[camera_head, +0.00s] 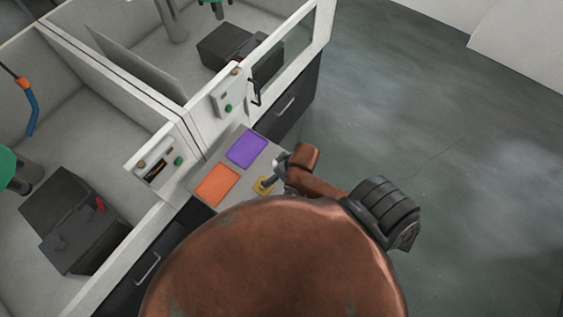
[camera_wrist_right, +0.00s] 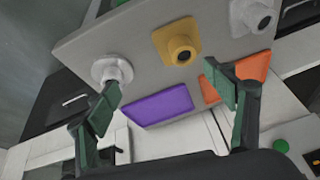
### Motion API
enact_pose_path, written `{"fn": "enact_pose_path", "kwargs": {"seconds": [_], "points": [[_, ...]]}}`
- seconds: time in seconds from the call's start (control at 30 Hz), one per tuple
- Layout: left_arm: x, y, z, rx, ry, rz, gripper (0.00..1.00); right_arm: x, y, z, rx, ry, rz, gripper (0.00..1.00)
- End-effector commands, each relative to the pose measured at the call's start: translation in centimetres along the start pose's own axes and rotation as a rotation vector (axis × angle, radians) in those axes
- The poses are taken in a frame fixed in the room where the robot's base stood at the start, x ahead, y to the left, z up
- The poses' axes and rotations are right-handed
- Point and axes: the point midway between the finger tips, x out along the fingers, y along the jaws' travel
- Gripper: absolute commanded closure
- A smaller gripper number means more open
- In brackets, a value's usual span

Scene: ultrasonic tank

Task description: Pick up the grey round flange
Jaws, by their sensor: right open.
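In the right wrist view a pale grey round flange (camera_wrist_right: 106,68) with a raised hub stands on the grey board at the left. The left finger of my right gripper (camera_wrist_right: 162,79) overlaps its lower edge; I cannot tell whether they touch. The gripper is open, with nothing between its dark green fingers. In the head view the flange cannot be made out clearly, and my own brown arm parts cover much of that area. My left gripper is not in view.
A yellow square flange (camera_wrist_right: 178,46) and another grey flange (camera_wrist_right: 252,16) stand on the board (camera_wrist_right: 135,35). Purple (camera_wrist_right: 158,104) and orange (camera_wrist_right: 252,68) pads lie there too. In the head view white-walled tanks (camera_head: 100,120) stand left; open floor (camera_head: 450,180) lies right.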

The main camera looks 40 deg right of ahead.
Motion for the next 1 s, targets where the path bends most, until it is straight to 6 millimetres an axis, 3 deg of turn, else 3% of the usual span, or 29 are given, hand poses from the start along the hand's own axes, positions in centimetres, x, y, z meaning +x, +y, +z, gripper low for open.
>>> {"fn": "enact_pose_path", "kwargs": {"seconds": [0.17,0.3,0.63,0.77,1.0], "points": [[0.0,-0.1,0.0,0.0,0.0,-0.001,1.0,1.3,-1.0,-2.7,-0.023,-0.05,-0.034,0.23],[0.0,-0.2,0.0,-0.001,0.0,-0.002,1.0,2.1,0.4,-3.5,0.018,-0.133,-0.013,0.23],[0.0,-0.2,-0.2,-0.001,0.003,-0.002,1.0,1.4,7.2,-3.9,0.202,-0.256,0.125,0.23],[0.0,-0.2,-0.2,-0.001,0.003,-0.003,1.0,1.6,8.0,-3.8,0.232,-0.268,0.142,0.23],[-0.1,-0.2,-0.2,-0.001,0.003,-0.003,1.0,3.9,8.3,-3.1,0.235,-0.269,0.142,0.23]]}}
